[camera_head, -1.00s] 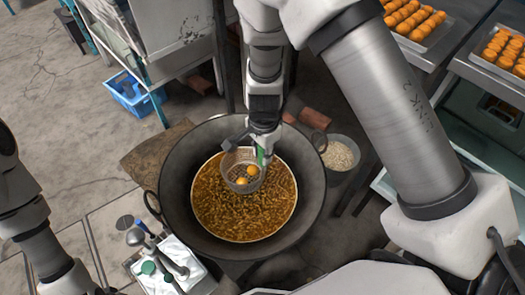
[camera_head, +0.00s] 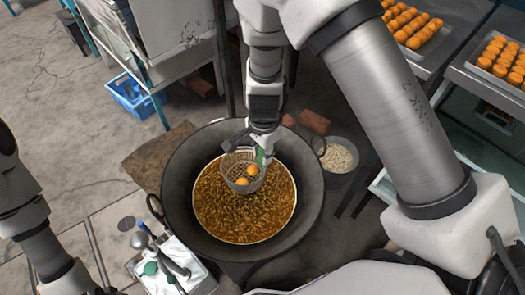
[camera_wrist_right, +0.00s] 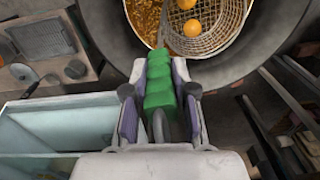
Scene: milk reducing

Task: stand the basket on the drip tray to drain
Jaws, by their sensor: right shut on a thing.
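The wire basket (camera_head: 238,166) is in the wok (camera_head: 181,219), over the brown oil, with two orange balls (camera_head: 252,170) in it. I cannot tell how deep its bottom sits. In the right wrist view the basket (camera_wrist_right: 232,38) is at the top right, and its green handle (camera_wrist_right: 160,86) runs down between my fingers. My right gripper (camera_head: 263,143) is shut on this handle; it also shows in the wrist view (camera_wrist_right: 158,105). My left arm enters at the left edge, but its gripper is out of view. I cannot pick out the drip tray with certainty.
A bowl of pale bits (camera_head: 338,157) and bricks (camera_head: 315,122) lie right of the wok. A white tray (camera_head: 199,279) with tools stands at its lower left. A blue crate (camera_head: 130,97) is at upper left. Trays of orange balls (camera_head: 501,60) are at upper right.

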